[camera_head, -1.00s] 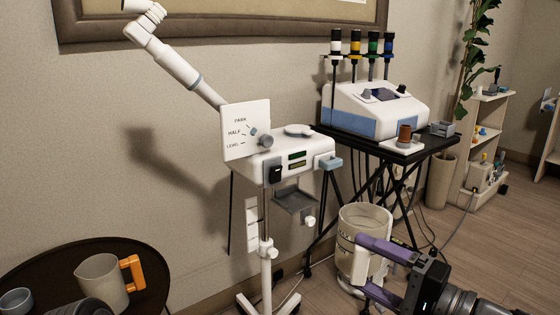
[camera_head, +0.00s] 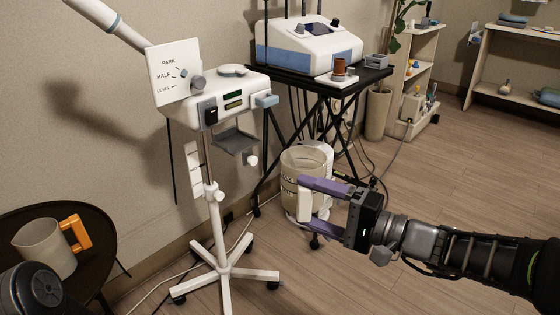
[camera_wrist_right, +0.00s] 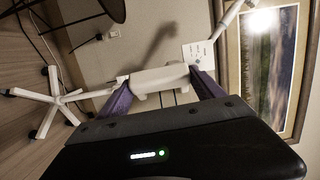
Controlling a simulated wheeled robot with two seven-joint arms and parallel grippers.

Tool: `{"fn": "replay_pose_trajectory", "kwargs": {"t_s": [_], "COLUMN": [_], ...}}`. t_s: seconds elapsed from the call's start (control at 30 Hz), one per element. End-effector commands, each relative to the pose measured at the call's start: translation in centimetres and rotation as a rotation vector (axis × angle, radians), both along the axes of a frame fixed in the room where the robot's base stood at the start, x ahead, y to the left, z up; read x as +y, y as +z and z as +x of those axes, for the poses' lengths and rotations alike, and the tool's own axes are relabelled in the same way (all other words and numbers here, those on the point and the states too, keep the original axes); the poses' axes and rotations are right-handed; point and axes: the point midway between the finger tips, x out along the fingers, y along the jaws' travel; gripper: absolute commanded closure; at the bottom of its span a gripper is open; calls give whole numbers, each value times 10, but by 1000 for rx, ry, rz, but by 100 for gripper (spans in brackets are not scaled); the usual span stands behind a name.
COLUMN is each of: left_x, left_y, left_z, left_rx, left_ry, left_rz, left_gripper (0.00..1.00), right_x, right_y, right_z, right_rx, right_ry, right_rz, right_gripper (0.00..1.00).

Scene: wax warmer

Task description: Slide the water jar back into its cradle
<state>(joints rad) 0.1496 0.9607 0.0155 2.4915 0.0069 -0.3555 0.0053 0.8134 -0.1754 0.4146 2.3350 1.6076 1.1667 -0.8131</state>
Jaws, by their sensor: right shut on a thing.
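The water jar (camera_head: 304,164) is a clear, pale jar with rings around it and a white handle block on its side. It is held upright in the air, right of and lower in the picture than the cradle. The cradle (camera_head: 236,142) is a grey bracket under the white steamer head (camera_head: 222,102); it looks empty. My right gripper (camera_head: 308,207), with purple fingers, is shut on the jar's white handle. The right wrist view shows a white bar (camera_wrist_right: 152,78) between the purple fingers. The jar body is hidden there.
The steamer stands on a white pole with a wheeled base (camera_head: 225,270). A black trolley (camera_head: 367,83) with a white-blue machine is behind the jar. A dark round table (camera_head: 97,262) with an orange-handled pitcher (camera_head: 42,247) is at left. The floor at right is clear.

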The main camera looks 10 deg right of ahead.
Motion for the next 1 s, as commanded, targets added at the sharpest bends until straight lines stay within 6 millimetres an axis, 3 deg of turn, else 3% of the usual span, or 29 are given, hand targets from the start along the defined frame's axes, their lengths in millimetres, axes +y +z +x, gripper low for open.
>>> {"fn": "replay_pose_trajectory", "kwargs": {"t_s": [0.3,0.5,0.83,1.0], "left_x": [2,3,3,3], "left_y": [3,5,5,5], "left_z": [7,10,11,11], "left_rx": [-17,-25,-27,-26], "left_ry": [6,8,9,9], "left_rz": [-1,-2,-3,-2], "left_gripper": [54,54,54,64], "right_x": [-31,-34,-34,-34], "right_y": [-123,-175,-184,-184], "right_z": [7,-2,-5,-5], "right_rx": [16,-3,-13,-11], "right_ry": [72,107,115,114], "right_rz": [3,14,12,12], "right_gripper": [96,96,96,96]}}
